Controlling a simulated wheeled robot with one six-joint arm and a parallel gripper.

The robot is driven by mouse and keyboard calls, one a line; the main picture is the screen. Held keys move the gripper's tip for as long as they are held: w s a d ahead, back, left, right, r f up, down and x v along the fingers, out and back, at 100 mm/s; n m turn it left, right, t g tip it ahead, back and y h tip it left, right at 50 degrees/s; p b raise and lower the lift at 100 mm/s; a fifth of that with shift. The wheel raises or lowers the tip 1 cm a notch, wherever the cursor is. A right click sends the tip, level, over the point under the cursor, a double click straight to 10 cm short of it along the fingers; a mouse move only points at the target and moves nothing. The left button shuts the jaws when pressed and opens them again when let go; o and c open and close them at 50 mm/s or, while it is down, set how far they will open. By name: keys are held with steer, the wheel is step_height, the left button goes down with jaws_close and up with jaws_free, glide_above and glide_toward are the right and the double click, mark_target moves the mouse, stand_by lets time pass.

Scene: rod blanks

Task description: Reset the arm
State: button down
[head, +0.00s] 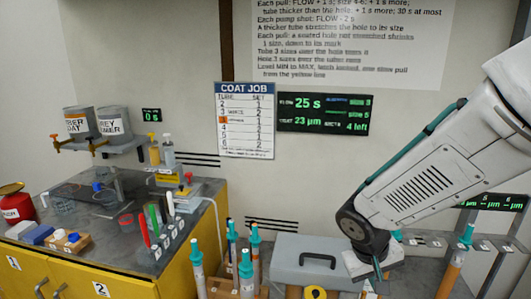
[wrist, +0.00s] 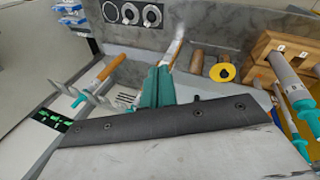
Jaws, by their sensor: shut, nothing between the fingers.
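My white and grey arm comes in from the right in the head view and points down at the bench. My gripper (head: 376,273) is low beside the grey lidded box, its tip partly cut off by the frame's lower edge. In the wrist view my gripper's teal fingers (wrist: 160,78) are together, with nothing seen between them. Rods with teal tops (head: 246,272) stand upright left of the box. A brown rod with a teal end (wrist: 100,76) lies to the left of the fingers in the wrist view.
The grey box (head: 306,262) with a dark handle stands left of my gripper. A yellow ring (wrist: 222,72) lies near the fingers. A wooden rack (wrist: 268,48) is at right. A yellow cabinet (head: 188,252) with a cluttered top stands at left. The wall carries signs and displays.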

steer(key=s+d+r+m+y, duration=0.1)
steer(key=s+d+r+y, duration=0.1)
steer(key=s+r, duration=1.3)
steer(key=s+y, duration=0.1)
steer(key=s, duration=0.1)
steer(key=shift+s+r+y, duration=0.15)
steer(key=shift+s+y, duration=0.25)
steer(key=shift+a, duration=0.1)
